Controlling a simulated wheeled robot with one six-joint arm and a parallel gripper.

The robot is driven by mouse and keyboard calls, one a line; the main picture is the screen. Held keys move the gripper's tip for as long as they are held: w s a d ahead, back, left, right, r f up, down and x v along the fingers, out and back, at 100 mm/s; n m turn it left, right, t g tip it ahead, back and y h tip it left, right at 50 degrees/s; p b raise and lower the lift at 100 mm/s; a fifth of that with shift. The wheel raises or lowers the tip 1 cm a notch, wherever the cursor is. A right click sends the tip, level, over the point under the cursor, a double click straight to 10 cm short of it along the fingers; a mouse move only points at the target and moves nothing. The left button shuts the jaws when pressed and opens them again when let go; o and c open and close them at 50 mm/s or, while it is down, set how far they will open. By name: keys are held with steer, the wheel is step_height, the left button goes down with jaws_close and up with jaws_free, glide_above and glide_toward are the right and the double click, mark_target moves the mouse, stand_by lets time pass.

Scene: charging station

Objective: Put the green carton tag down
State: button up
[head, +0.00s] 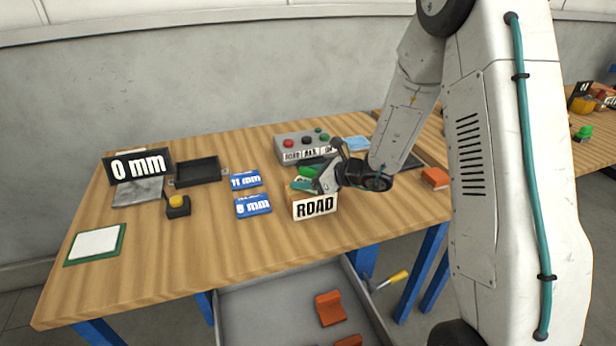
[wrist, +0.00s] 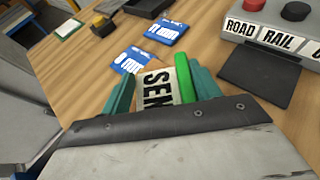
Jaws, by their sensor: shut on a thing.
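The green tag (wrist: 184,78) is between the teal fingers of my gripper (wrist: 160,92) in the wrist view, close against the right finger. In the head view my gripper (head: 306,185) is low over the table, with the green tag (head: 309,171) at it. I cannot tell whether the tag touches the carton.
Two blue mm cards (head: 252,205) lie left of the carton. Behind is a grey button console (head: 284,146). Further left are a black tray (head: 200,171), a yellow button (head: 177,204), a 0 mm sign (head: 138,165) and a green-edged pad (head: 95,245).

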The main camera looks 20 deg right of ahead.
steer(key=shift+f, duration=0.2)
steer(key=o, duration=1)
steer(key=shift+c, duration=0.2)
